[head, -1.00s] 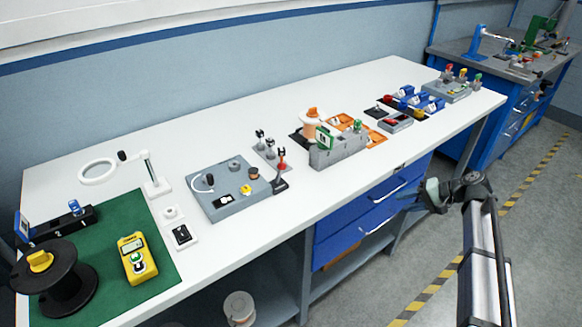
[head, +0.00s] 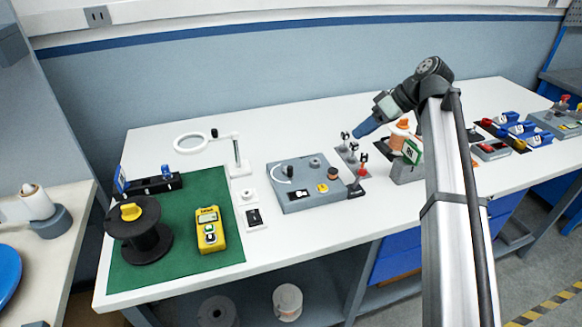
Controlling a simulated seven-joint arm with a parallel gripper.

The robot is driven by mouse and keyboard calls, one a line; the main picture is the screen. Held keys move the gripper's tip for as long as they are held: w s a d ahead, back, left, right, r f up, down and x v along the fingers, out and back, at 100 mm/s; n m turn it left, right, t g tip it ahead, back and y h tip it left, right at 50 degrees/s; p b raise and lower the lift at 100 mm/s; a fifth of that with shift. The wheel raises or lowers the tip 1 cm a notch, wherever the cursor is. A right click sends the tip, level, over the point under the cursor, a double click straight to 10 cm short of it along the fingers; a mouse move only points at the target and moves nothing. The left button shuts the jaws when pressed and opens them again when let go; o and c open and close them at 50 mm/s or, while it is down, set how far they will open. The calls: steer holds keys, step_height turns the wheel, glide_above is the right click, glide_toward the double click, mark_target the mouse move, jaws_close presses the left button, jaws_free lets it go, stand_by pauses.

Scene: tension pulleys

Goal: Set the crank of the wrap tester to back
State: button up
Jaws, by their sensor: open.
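A grey panel device (head: 330,200) lies on the white bench. It carries a black knob (head: 289,171) beside a white curved mark, a yellow-based knob (head: 322,188), a small black-and-white switch and a dark round post. It may be the wrap tester; no label is readable, and I cannot tell which part is the crank or how it is set. My gripper (head: 360,132), with blue fingers, is open and empty. It appears above the bench, up and right of the panel, near small upright levers (head: 346,147). Its height above them is unclear.
A green mat (head: 180,262) at left holds a black spool (head: 138,232) and a yellow meter (head: 210,226). A ring magnifier (head: 190,143) stands behind. My arm partly hides the orange spool device (head: 399,135). Blue-handled fixtures (head: 515,130) stand farther right.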

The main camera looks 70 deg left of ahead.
mark_target(290, 167)
steer(key=s+a+n+t+h, duration=0.25)
steer(key=s+n, duration=0.55)
steer(key=s, duration=0.6)
steer(key=x, duration=1.3)
steer(key=shift+s+a+r, duration=0.15)
steer(key=shift+s+a, duration=0.05)
steer(key=shift+a, duration=0.05)
jaws_close()
